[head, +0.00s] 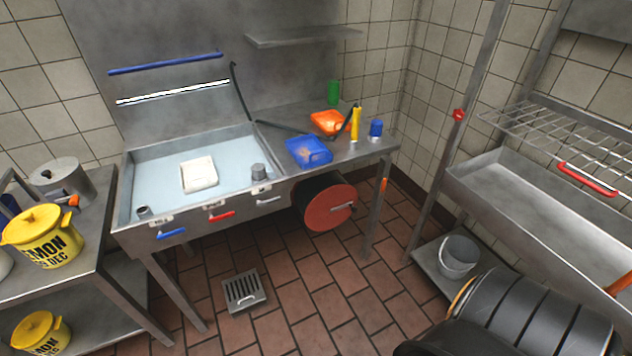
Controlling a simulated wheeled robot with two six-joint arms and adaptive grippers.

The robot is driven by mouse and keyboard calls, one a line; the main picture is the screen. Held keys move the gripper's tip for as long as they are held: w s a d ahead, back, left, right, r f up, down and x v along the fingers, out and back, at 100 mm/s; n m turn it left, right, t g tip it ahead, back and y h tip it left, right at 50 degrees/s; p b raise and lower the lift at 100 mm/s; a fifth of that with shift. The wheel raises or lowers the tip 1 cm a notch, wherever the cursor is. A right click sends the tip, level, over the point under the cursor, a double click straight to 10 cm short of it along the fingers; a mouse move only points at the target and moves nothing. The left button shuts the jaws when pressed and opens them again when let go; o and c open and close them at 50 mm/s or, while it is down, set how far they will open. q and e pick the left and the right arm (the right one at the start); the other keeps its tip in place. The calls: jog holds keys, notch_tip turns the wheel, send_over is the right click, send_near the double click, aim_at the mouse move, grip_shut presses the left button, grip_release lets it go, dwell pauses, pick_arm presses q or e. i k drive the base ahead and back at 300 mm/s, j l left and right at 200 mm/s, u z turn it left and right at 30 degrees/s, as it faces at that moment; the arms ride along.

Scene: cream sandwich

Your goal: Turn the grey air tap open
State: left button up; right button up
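A grey lever handle (268,200), which looks like the grey air tap, sits on the front face of the steel basin table (240,203). It lies roughly level, below a small white label (261,189). It is the rightmost of three handles; a red one (222,216) is in the middle and a blue one (171,233) at the left. The picture is too small to tell the tap's exact setting. Neither of my grippers shows in the head view.
A red-faced drum (329,208) hangs under the table, right of the grey handle. A floor drain (243,291) lies in front. Yellow tubs (43,233) stand left; a bucket (459,256) stands right.

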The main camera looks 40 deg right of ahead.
aim_at(259, 203)
jog(key=z, duration=0.7)
